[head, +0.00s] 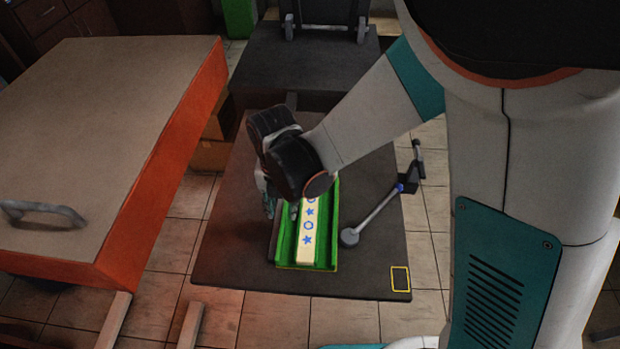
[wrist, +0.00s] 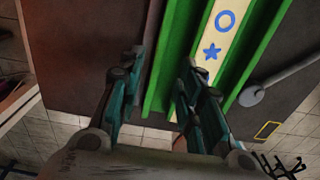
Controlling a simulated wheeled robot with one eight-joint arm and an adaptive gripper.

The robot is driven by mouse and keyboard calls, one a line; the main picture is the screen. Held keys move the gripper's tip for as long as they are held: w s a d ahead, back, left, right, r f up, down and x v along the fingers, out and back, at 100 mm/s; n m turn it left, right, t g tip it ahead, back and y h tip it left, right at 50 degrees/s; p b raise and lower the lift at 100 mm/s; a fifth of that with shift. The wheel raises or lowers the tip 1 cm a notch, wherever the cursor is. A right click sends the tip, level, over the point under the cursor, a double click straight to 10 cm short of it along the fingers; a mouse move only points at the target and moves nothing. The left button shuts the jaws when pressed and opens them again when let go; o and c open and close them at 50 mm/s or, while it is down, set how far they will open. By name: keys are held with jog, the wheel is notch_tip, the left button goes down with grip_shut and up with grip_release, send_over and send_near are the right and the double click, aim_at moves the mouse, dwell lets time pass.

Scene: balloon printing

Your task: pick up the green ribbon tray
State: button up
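The green ribbon tray (head: 331,232) is a long green channel lying on a dark table. A cream ribbon strip (head: 305,250) with blue stars and circles lies along its middle. My gripper (head: 281,209) is at the tray's left side, and my wrist hides the tray's far end in the head view. In the wrist view, the two teal and black fingers of my gripper (wrist: 160,62) stand apart, one to each side of the left edge of the tray (wrist: 256,50). Nothing is clearly held. I cannot tell whether the fingers touch the tray.
A yellow outlined rectangle (head: 400,279) marks the table's near right corner. An orange-sided cabinet (head: 170,140) stands to the left. The dark table (head: 230,255) is bare left of the tray.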

aim_at(283, 218)
jog(key=shift+w+a+f+b, duration=0.1)
jog(key=shift+f+b, duration=0.6)
jog(key=shift+f, duration=0.65)
jog(key=shift+w+f+b, duration=0.1)
jog(key=shift+f+b, duration=0.55)
jog(key=shift+f, duration=0.7)
jog(key=shift+s+r, duration=0.1)
grip_shut()
